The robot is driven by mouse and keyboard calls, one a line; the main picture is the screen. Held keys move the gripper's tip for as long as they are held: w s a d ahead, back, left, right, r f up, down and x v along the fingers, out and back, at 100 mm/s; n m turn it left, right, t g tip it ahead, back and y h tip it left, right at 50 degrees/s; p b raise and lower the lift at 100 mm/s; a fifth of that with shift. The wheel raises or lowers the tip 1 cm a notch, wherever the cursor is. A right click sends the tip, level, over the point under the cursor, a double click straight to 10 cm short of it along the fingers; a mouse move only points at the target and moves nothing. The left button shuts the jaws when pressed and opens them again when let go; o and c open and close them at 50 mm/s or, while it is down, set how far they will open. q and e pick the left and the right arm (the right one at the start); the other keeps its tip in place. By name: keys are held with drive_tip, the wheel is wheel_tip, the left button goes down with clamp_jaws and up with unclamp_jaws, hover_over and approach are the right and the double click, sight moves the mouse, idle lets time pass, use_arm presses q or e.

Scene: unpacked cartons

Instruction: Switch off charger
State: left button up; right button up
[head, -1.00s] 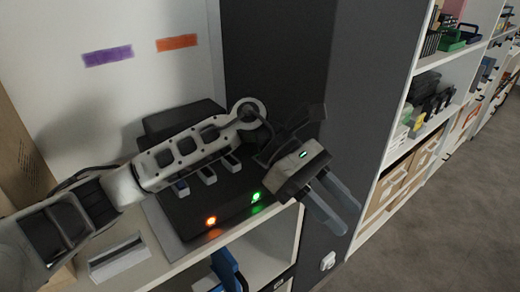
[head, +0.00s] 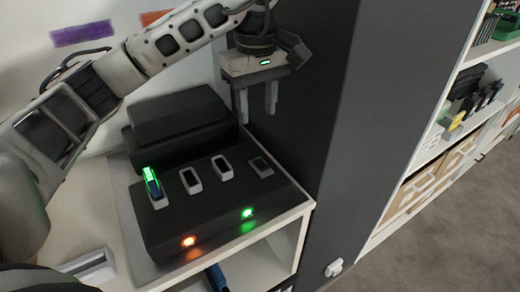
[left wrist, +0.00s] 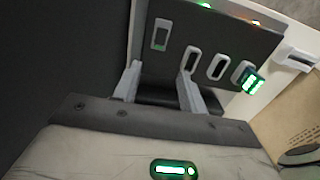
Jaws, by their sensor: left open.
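The charger (head: 215,215) is a dark box on a white shelf top, with a row of light-rimmed slots. An orange and a green light glow on its front face. A green-lit battery (head: 152,184) stands in its left slot; it also shows in the left wrist view (left wrist: 253,82). A flat grey-rimmed switch (head: 260,166) sits at the row's right end, and at the left in the wrist view (left wrist: 160,35). My left gripper (head: 257,110) is open and empty, fingers pointing down, above and behind the switch, apart from the charger. My right gripper is not in view.
A black case (head: 180,122) stands behind the charger. A dark grey panel (head: 335,130) rises close to the right. A white tray (head: 88,268) lies at the front left. A loaded shelf unit (head: 440,150) stands further right.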

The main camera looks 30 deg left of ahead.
sight(258, 161)
use_arm(q)
wheel_tip(258, 161, down, 10)
drive_tip(key=shift+f+p, duration=0.1)
drive_tip(key=shift+p, duration=0.55)
drive_tip(key=shift+f, duration=0.75)
